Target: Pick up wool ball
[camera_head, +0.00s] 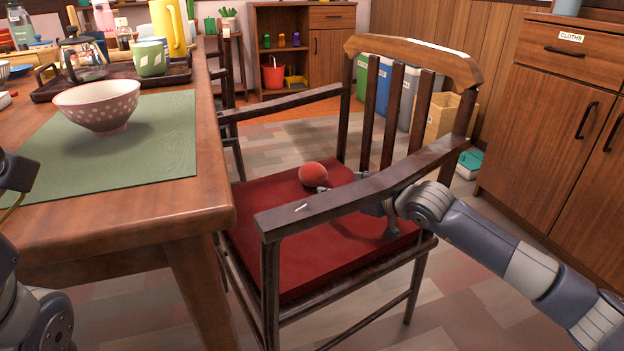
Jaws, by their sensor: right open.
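A red wool ball (312,174) lies on the red seat cushion (268,235) of a dark wooden chair, towards the back of the seat. My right gripper (357,210) is open and empty over the seat, to the right of the ball and nearer to me. The chair's near armrest (285,213) crosses in front of it and hides part of it. One fingertip shows close to the ball's lower right side; I cannot tell whether it touches. My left gripper (18,172) is partly in view at the left edge, and its jaws cannot be made out.
The chair's armrests and slatted back (394,110) surround the seat. A wooden table (120,222) stands at left with a green mat (150,160), a dotted bowl (98,105) and a tray (178,78). Wooden cabinets (545,130) stand at right, and bins (375,90) behind the chair.

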